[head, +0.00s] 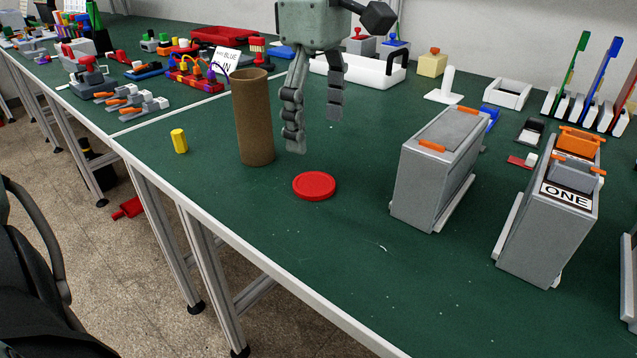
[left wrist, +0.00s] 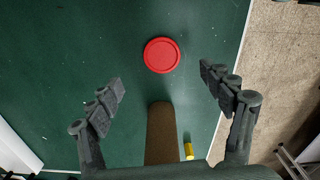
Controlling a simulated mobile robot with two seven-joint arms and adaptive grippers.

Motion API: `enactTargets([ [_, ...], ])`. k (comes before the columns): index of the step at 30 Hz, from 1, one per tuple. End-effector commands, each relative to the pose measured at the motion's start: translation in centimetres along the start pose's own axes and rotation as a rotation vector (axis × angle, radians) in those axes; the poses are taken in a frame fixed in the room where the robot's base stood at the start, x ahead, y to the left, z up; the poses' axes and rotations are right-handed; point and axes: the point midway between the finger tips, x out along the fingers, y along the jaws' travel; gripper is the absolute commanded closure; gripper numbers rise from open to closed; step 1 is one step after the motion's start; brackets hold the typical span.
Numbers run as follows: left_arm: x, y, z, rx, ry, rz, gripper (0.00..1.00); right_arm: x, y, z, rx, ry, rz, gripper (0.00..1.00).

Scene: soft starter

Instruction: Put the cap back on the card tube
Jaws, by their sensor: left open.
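The brown card tube (head: 253,118) stands upright on the green table in the head view. Its top looks open, with no cap on it. My left gripper (head: 315,135) is open and empty, pointing down above the table, behind the cap and to the right of the tube. In the left wrist view the cap (left wrist: 162,55) lies ahead of and between the open fingers (left wrist: 162,85), and the tube (left wrist: 161,132) shows below it. My right gripper is not seen.
A small yellow cylinder (head: 179,140) stands left of the tube. Grey box units (head: 435,170) and (head: 550,210) stand to the right. The table's front edge is close to the cap; the surface around the cap is clear.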

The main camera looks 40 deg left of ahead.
Motion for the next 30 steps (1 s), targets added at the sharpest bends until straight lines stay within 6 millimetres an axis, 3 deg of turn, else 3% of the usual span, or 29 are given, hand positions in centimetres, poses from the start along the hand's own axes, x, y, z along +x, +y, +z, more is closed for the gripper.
enactTargets([
  [10, 2.5, -0.1, 0.0, -0.001, -0.003, -0.003, 0.2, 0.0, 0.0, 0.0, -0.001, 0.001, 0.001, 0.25],
  [20, 3.0, -0.1, -0.1, -0.002, -0.003, -0.002, 0.2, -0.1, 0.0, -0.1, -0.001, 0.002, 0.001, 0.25],
  [30, 7.5, -0.3, -0.3, -0.002, -0.004, -0.002, 0.2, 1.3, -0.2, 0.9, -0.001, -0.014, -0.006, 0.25],
])
